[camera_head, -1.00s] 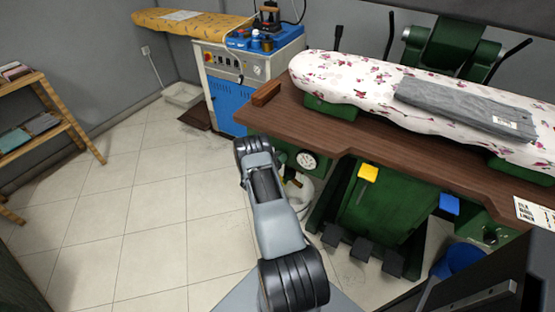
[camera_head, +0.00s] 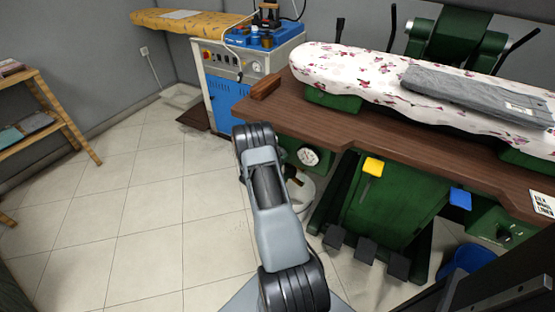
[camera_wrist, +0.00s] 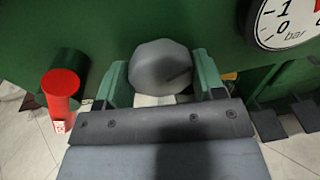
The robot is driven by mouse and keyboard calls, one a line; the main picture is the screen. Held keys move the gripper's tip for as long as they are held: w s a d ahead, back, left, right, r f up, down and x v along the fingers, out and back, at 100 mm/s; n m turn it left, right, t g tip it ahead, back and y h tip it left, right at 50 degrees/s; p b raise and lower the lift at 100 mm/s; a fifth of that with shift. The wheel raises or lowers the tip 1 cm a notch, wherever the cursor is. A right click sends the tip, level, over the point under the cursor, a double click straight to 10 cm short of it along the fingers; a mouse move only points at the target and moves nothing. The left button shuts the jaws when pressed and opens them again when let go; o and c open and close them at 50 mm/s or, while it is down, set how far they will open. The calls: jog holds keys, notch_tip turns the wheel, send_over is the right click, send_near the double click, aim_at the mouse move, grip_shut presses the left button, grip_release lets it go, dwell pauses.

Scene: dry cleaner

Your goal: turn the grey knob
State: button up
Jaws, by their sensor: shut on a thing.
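The grey knob (camera_wrist: 160,66) is a faceted, rounded knob on the green front of the press, in the wrist view. It bears a short dark line at its right side. My gripper (camera_wrist: 161,78) is shut on it, with one green-tinted finger at its left and one at its right. In the head view my arm covers the knob and the gripper.
A pressure gauge (camera_wrist: 286,22) is at the upper right and also shows in the head view (camera_head: 309,156). The brown bench top (camera_head: 350,127) overhangs the press. Black pedals (camera_head: 366,250) stand below.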

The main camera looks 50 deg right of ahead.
jog(key=m+b, duration=0.2)
jog(key=b, duration=0.1)
jog(key=m+b, duration=0.1)
jog(key=m, duration=0.1)
jog(key=shift+s+f+t, duration=0.1)
jog(key=shift+f+t, duration=0.15)
jog(key=shift+t, duration=0.05)
jog(key=m+b, duration=0.3)
jog(key=b, duration=0.2)
jog(key=shift+s+f+t+y+b, duration=0.1)
jog(key=shift+t+y+b, duration=0.2)
jog(key=m+b, duration=0.3)
jog(key=b, duration=0.3)
jog(key=shift+s+m+t, duration=0.1)
jog(key=shift+m+t, duration=0.3)
jog(key=m+b, duration=0.1)
jog(key=b, duration=0.2)
jog(key=shift+m, duration=0.3)
jog(key=shift+r+b, duration=0.3)
jog(key=shift+b, duration=0.05)
jog(key=o, duration=0.9)
